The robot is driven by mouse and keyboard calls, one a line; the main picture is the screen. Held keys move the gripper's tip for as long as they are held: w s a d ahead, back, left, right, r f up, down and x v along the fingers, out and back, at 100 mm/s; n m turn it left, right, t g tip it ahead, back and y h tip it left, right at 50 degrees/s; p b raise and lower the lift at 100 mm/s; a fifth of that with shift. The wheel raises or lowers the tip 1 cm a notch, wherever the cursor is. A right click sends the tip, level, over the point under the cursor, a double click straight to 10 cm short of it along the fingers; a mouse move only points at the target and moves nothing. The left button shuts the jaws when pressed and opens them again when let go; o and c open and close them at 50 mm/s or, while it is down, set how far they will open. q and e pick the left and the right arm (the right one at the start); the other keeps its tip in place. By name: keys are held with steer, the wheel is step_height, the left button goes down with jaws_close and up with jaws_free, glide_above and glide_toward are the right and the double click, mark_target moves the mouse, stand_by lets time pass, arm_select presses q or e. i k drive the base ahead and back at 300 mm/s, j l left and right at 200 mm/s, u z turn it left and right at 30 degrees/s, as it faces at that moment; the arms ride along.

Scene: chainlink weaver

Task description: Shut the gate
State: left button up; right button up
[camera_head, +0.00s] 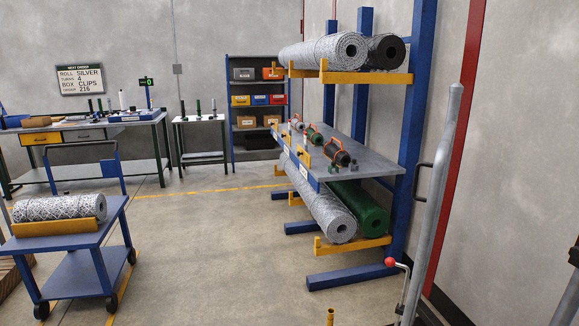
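A grey tubular metal frame, which looks like the gate (440,175), stands at the right, seen almost edge-on. A dark handle (419,178) sits on its left side, facing the rack. A lever with a red ball knob (390,262) is low beside the gate's tube. The gate's lower end runs out of the picture, so its foot is hidden. Neither of my grippers is in view.
A blue rack (366,100) with mesh rolls stands left of the gate. A blue trolley (75,245) carrying a mesh roll is at the left. A short brass-coloured tube (330,317) shows at the bottom edge. The floor (215,250) between trolley and rack is clear.

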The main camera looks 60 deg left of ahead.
mark_target(433, 201)
steer(key=u, duration=1.6)
steer(key=i+l, duration=0.1)
steer(key=l, duration=0.25)
steer(key=i+l, duration=0.15)
steer(key=l, duration=0.2)
steer(key=i+l+z, duration=0.1)
steer(key=l, duration=0.25)
steer(key=i+l, duration=0.15)
steer(key=l, duration=0.15)
